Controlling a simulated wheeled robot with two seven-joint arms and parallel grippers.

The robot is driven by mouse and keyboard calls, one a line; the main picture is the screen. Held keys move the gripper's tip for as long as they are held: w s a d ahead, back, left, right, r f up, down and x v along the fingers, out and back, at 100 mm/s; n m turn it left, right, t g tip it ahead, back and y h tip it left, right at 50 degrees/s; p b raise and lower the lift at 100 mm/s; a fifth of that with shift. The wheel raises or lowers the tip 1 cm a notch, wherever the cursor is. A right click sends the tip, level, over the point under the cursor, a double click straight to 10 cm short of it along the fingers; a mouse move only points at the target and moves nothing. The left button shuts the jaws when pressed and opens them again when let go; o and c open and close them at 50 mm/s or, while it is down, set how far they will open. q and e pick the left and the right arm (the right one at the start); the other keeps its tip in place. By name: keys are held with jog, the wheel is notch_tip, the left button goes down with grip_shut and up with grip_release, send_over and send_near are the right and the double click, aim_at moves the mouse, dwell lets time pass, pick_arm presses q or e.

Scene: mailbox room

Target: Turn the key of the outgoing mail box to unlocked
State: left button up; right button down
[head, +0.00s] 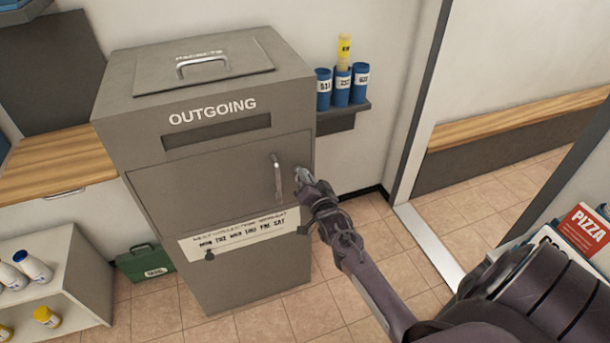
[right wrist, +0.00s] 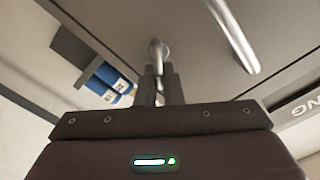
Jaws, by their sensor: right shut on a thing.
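The grey outgoing mail box (head: 215,240) stands in the middle of the head view, with the word OUTGOING above a dark slot. Its front door (head: 220,185) looks closed and carries a vertical bar handle (head: 278,178); the handle also shows in the right wrist view (right wrist: 232,38). My right gripper (head: 304,180) is at the door's right edge, just right of the handle. In the right wrist view its fingers (right wrist: 158,78) are shut on the small metal key (right wrist: 157,52) at the lock. The fingers hide most of the key, so its exact angle is hard to tell. My left gripper is not in view.
A small wall shelf (head: 345,117) with blue canisters (head: 342,85) is right of the box. A doorway frame (head: 415,130) stands further right. A green case (head: 145,262) and a low shelf with bottles (head: 50,270) are at left. Tiled floor is clear in front.

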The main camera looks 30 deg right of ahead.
jog(key=m, duration=0.2)
jog(key=m+p, duration=0.1)
jog(key=m, duration=0.2)
jog(key=shift+d+f+m, duration=0.2)
jog(key=shift+m, duration=0.1)
jog(key=shift+s+d+f+m+p, duration=0.15)
jog(key=shift+m+p, duration=0.15)
jog(key=shift+m, duration=0.85)
jog(key=shift+w+a+f+m+p, duration=0.1)
jog(key=shift+m+p, duration=0.15)
jog(key=shift+m, duration=0.9)
jog(key=c, duration=1.6)
grip_release()
jog(key=shift+f, duration=0.1)
jog(key=shift+o, duration=0.2)
jog(key=v, duration=0.8)
